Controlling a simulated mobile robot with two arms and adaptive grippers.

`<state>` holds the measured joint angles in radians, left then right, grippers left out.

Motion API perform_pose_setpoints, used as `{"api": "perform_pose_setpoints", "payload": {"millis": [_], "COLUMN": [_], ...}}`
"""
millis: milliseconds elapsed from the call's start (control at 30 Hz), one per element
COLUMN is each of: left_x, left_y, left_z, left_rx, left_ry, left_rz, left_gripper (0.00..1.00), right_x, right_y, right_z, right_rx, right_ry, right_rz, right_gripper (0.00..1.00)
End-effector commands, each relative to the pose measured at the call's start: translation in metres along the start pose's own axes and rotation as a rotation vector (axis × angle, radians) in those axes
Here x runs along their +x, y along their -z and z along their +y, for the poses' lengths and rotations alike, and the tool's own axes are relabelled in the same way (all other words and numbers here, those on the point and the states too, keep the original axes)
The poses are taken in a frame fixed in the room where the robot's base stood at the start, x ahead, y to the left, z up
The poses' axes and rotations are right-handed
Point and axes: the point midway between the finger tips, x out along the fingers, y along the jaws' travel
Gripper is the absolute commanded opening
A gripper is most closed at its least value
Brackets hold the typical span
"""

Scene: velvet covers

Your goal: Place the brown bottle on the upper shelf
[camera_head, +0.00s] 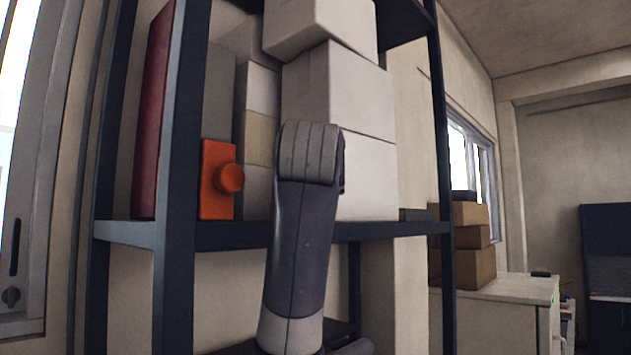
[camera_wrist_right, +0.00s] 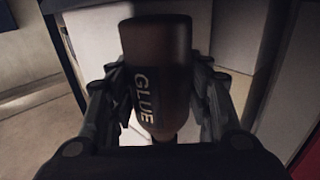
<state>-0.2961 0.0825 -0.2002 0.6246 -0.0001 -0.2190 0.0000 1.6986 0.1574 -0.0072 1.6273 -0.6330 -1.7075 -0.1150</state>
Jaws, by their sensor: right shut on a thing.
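The brown bottle (camera_wrist_right: 157,48) shows in the right wrist view, with a dark label reading GLUE; its narrow end points to the bottom of that picture. My right gripper (camera_wrist_right: 161,90) is shut on it, one finger on each side. The head view shows neither bottle nor gripper; one of my arm links stands in front of the rack there. A dark shelf board (camera_head: 235,236) crosses the rack at mid-height, and a higher board (camera_head: 404,20) shows at the top. My left gripper is not in view.
White boxes (camera_head: 335,90) fill the middle of the board. An orange object (camera_head: 217,180) and a tall red panel (camera_head: 153,115) stand at its left. The rack's dark uprights (camera_head: 178,180) flank it. Brown cartons (camera_head: 466,267) sit on a cabinet (camera_head: 500,293) at right.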

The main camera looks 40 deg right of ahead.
Motion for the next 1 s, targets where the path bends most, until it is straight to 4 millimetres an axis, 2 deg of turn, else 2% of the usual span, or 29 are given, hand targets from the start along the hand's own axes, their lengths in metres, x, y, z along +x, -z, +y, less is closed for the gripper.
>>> {"api": "perform_pose_setpoints", "payload": {"millis": [167,567,600,633,667,1000], "left_x": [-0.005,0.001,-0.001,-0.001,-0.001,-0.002], "left_y": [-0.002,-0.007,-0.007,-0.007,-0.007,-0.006], "left_z": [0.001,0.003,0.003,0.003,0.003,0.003], "left_rx": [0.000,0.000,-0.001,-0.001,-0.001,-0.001], "left_ry": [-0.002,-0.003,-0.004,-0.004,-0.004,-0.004], "left_rz": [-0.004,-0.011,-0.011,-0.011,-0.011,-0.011], "left_gripper": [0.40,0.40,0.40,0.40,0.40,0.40], "right_x": [0.001,0.000,0.000,0.000,0.000,0.000], "right_y": [-0.011,-0.017,-0.015,-0.015,-0.015,-0.014], "right_z": [-0.002,-0.002,-0.002,-0.002,-0.002,-0.002], "right_rx": [-0.002,-0.002,-0.002,-0.002,-0.002,-0.001], "right_ry": [0.004,0.005,0.005,0.005,0.005,0.004], "right_rz": [-0.002,-0.002,-0.005,-0.005,-0.005,-0.004], "right_gripper": [0.10,0.10,0.55,0.62,0.66,0.66]}}
